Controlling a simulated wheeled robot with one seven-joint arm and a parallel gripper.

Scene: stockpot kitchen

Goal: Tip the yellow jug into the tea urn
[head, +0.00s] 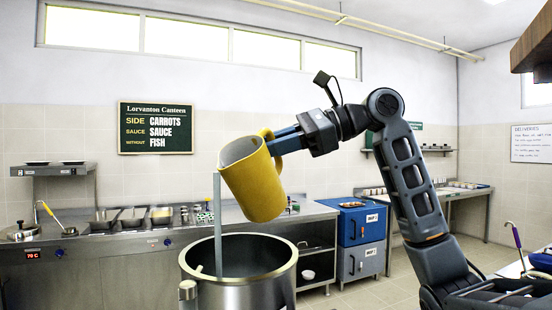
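The yellow jug (258,185) is held in the air in the head view, tilted with its mouth to the left. My gripper (274,143) is shut on its handle, at the jug's upper right. A thin grey-blue stream (217,225) falls straight from the jug's lip. It drops into the large open steel vessel below, the tea urn (238,290), inside its left part. The jug is above the rim and apart from it. The urn's lower part is cut off by the picture edge. The liquid level in the urn and inside the jug cannot be seen.
A steel counter (140,262) with pans and a ladle runs along the back wall. A blue cabinet (361,227) stands behind, right of the urn. A table edge with a purple-handled ladle (516,238) is at the far right. Open floor lies between the urn and cabinets.

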